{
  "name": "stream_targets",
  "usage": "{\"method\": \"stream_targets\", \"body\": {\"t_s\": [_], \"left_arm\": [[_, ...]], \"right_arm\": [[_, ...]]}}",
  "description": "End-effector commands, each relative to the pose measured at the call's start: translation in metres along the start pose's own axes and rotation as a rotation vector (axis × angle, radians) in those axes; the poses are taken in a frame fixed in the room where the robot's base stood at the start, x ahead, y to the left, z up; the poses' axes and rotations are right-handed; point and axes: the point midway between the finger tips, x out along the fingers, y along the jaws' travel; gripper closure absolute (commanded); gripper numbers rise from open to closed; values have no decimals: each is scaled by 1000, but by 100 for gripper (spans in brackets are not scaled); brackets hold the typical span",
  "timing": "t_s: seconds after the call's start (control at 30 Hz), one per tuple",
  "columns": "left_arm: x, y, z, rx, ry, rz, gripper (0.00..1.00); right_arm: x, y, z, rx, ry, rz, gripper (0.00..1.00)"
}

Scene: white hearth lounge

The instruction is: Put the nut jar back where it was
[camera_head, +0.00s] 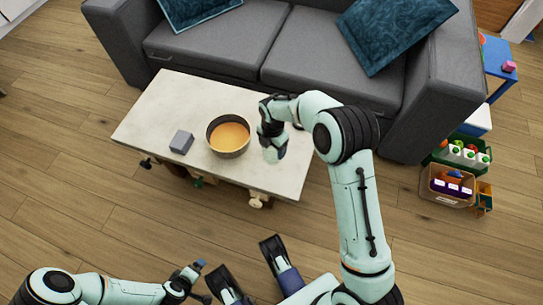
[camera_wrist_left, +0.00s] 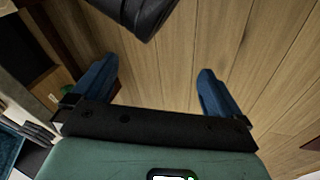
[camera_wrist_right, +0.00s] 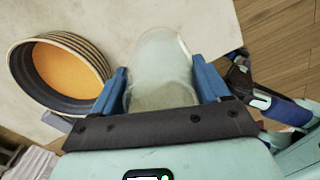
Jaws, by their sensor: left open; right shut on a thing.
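A clear, pale jar (camera_wrist_right: 160,70) is between the blue fingers of my right gripper (camera_wrist_right: 160,88), which is shut on it. In the head view the jar (camera_head: 272,154) shows just below the right wrist, over the right part of the white table (camera_head: 150,108). I cannot tell whether its base touches the tabletop. The jar's contents are hard to make out. My left gripper (camera_wrist_left: 155,90) is open and empty, with wooden floor beyond its fingers. In the head view the left gripper (camera_head: 205,280) is low in front of the table.
A round bowl with an orange inside (camera_head: 229,136) stands left of the jar; it also shows in the right wrist view (camera_wrist_right: 60,72). A small grey box (camera_head: 181,142) is further left. A grey sofa (camera_head: 230,45) is behind the table. Toys and crates (camera_head: 448,185) stand at right.

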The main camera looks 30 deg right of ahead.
Motion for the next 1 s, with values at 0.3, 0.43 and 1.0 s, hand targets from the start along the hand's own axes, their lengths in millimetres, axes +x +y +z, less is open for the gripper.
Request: {"method": "stream_targets", "body": {"t_s": [0.3,0.43,1.0], "left_arm": [[10,-11,12,-10,-38,-19,0],[16,-18,22,-18,-67,-32,0],[22,-27,34,-27,-104,-48,0]], "right_arm": [[30,0,0,2,0,0,63],[50,0,0,2,0,-2,63],[67,0,1,2,-1,1,21]]}}
